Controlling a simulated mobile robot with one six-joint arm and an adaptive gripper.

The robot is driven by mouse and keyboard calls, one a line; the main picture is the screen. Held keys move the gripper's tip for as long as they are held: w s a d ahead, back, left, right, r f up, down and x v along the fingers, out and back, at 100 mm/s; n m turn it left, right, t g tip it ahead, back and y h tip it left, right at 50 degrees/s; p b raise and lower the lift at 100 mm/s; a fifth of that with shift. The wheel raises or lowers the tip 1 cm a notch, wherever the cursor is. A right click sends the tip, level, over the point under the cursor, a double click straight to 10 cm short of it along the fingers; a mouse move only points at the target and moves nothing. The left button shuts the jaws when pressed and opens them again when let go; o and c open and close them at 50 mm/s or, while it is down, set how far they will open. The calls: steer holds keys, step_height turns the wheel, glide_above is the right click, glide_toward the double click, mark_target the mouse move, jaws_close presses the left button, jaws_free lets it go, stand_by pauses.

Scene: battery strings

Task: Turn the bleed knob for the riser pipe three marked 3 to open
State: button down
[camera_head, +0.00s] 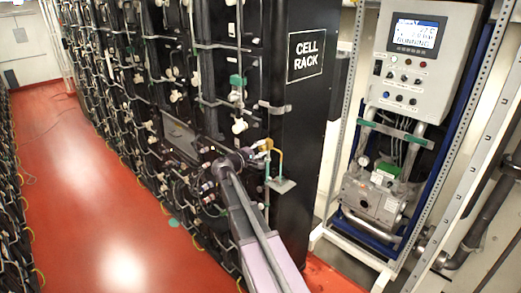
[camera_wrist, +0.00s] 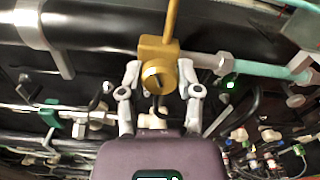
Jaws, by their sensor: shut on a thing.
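A brass bleed knob (camera_wrist: 157,74) with a round slotted face is in the upper middle of the wrist view, on a brass fitting with a brass rod rising from it. My gripper (camera_wrist: 160,76) has one fingertip on each side of the knob and is shut on it. In the head view, my gripper (camera_head: 258,149) is at the right end of the cell rack, beside the brass fitting (camera_head: 265,144). The arm and gripper partly hide this spot. I cannot read a number 3 on any pipe.
A pale green pipe (camera_wrist: 285,72) joins the fitting on the right in the wrist view. The black cell rack (camera_head: 302,110) carries dense pipes and fittings. A control panel (camera_head: 412,60) stands to the right. Clear red floor (camera_head: 95,200) lies to the left.

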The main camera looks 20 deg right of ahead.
steer(key=n, duration=1.3)
steer(key=shift+n, duration=0.4)
steer(key=shift+c, duration=1.5)
jaws_free()
steer(key=shift+d, duration=0.1)
steer(key=v, duration=1.2)
